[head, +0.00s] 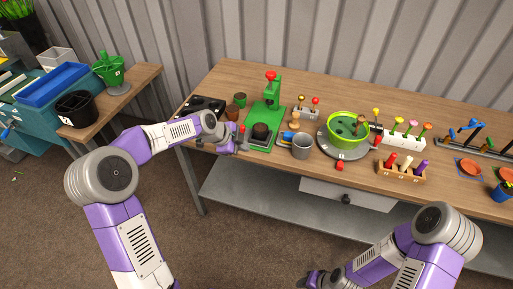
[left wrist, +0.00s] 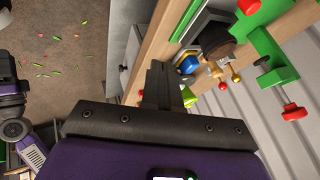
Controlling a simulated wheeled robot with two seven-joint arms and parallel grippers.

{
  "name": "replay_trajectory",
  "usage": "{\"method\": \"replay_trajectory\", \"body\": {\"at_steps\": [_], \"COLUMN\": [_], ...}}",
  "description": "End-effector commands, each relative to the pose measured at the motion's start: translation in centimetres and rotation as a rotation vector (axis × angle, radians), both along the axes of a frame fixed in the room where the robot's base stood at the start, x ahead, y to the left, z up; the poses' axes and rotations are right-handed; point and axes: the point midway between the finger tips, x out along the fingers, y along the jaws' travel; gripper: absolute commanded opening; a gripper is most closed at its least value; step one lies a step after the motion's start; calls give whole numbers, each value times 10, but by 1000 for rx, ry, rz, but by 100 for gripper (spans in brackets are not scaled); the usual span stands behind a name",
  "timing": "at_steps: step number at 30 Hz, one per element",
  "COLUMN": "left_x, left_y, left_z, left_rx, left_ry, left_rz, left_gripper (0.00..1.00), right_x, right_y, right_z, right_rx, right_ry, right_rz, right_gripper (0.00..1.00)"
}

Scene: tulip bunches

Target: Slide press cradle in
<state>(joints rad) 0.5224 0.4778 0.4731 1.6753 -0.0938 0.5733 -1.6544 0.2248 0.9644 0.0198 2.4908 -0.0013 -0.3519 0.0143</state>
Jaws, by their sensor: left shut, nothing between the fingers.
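The green press (head: 264,105) with a red knob on top stands near the left end of the table. A dark round piece, which looks like the press cradle (head: 261,131), sits low at the front of the press; it also shows in the left wrist view (left wrist: 215,40). My left gripper (head: 243,142) is shut and empty, just left of the cradle at the press's front corner. In the left wrist view its fingers (left wrist: 158,85) are together, apart from the cradle. My right gripper (head: 316,279) is at the bottom edge, its fingers unclear.
A grey cup (head: 301,147) stands just right of the press. A green bowl (head: 348,130) sits on a grey turntable (head: 340,153). A black box (head: 204,106) is left of the press. A wooden block with colored pegs (head: 400,172) stands near the front edge.

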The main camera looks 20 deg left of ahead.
Motion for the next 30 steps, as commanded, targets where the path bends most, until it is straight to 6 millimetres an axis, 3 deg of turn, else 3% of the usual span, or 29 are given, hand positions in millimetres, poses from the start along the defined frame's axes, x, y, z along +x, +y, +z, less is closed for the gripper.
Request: {"method": "replay_trajectory", "body": {"at_steps": [5,16,21,30], "left_x": [10,46,68,84], "left_y": [-9,-41,-40,-40], "left_z": [-19,-85,-79,-78], "left_rx": [2,2,2,2], "left_ry": [0,1,-3,-1], "left_rz": [-10,-8,-4,-4], "left_gripper": [0,0,0,0], "right_x": [0,0,0,0], "right_y": [0,0,0,0], "right_z": [-6,-25,-25,-27], "right_rx": [0,0,0,0], "right_ry": [0,0,0,0], "right_rz": [0,0,0,0], "right_gripper": [43,43,43,43]}}
